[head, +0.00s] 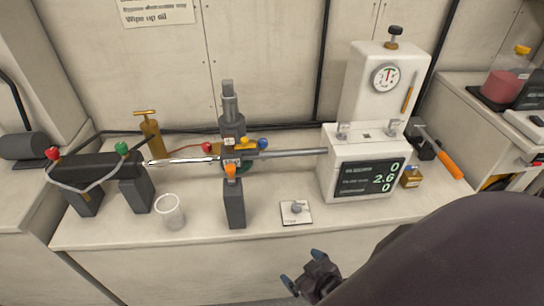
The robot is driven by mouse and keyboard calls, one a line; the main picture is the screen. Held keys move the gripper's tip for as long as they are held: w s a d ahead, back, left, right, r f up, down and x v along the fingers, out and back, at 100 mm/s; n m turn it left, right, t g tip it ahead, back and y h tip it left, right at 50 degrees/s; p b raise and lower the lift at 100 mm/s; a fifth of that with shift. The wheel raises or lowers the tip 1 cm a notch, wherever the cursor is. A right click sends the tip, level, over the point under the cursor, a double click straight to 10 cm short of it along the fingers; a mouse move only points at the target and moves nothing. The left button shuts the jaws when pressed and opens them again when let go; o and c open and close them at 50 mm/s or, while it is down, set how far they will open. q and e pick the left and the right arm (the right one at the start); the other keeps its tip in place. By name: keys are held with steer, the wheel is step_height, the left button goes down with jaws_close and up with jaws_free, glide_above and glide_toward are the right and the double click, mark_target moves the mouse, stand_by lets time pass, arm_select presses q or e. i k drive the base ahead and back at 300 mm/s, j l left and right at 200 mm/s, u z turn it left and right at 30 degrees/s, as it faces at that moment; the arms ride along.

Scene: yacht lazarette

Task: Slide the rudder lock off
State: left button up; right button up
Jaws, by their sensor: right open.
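A shiny horizontal rod (185,161) runs from a black cylinder (100,165) on the left to the middle of the bench. There it meets an upright grey post (229,105) and a block with yellow, red and blue parts. A yellow piece (243,143) sits at this joint, and an orange-topped grey stand (234,202) is below it. I cannot tell for certain which part is the rudder lock. My right gripper (303,269) is open and empty, low in front of the bench, well apart from the rod. My left gripper is out of view.
A white gauge unit (345,145) with a display stands right of the joint. A clear cup (170,212), a small white plate (296,212) with a knob, a brass pump (150,135) and an orange-handled hammer (445,162) are on the bench (270,240). Its front strip is partly bare.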

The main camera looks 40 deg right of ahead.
mark_target(230, 168)
steer(key=z, duration=0.75)
